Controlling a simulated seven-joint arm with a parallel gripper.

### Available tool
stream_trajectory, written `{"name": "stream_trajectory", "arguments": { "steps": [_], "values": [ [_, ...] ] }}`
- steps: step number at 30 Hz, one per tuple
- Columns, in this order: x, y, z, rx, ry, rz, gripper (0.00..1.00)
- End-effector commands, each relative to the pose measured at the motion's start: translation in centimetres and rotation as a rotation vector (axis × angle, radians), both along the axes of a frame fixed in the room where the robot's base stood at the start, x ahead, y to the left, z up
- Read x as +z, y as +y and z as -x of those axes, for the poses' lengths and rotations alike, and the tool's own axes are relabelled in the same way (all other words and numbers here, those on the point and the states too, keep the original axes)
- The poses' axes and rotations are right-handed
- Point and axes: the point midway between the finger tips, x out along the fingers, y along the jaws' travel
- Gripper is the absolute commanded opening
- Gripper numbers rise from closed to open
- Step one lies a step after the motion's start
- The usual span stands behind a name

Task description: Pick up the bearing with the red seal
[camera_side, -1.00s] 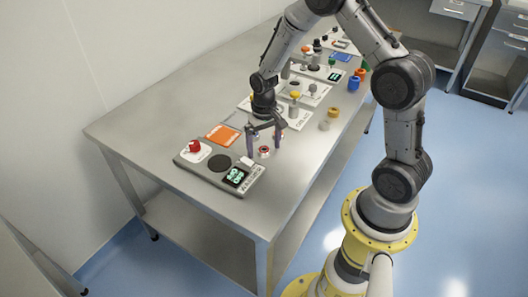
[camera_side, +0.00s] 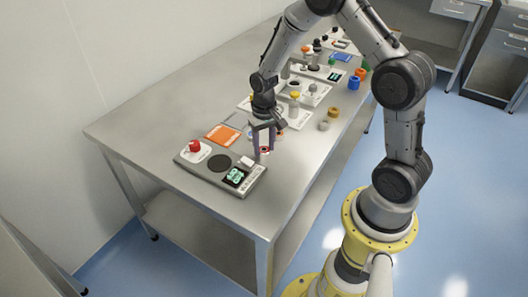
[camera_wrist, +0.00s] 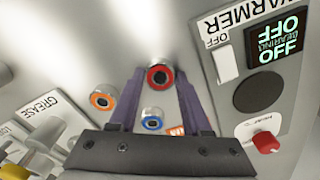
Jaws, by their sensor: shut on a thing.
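The bearing with the red seal (camera_wrist: 160,77) is a small metal ring with a red face and dark centre. My gripper (camera_wrist: 161,84) is shut on it, with one purple finger on each side. In the side view my gripper (camera_side: 264,150) points down beside the warmer, and the red-sealed bearing (camera_side: 264,149) shows between its fingertips, at or just above the table. A bearing with an orange seal (camera_wrist: 102,97) and one with a blue seal (camera_wrist: 152,121) stand apart from it in the wrist view.
The bearing warmer (camera_side: 208,178), with a red knob, dark plate and display reading OFF in the wrist view, lies close to my gripper. An orange pad (camera_side: 223,135) is behind it. The grease station (camera_side: 299,121) and brass rings (camera_side: 334,112) stand farther back. The table's front right is clear.

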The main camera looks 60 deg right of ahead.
Motion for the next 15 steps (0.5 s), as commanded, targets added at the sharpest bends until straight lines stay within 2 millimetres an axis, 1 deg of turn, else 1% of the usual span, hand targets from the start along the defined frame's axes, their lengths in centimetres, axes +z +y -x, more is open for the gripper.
{"name": "stream_trajectory", "arguments": {
  "steps": [5,15],
  "values": [
    [0.6,0.0,0.0,0.000,-0.001,0.000,0.00],
    [2.5,0.0,-0.1,0.000,-0.002,0.000,0.00]
  ]
}}
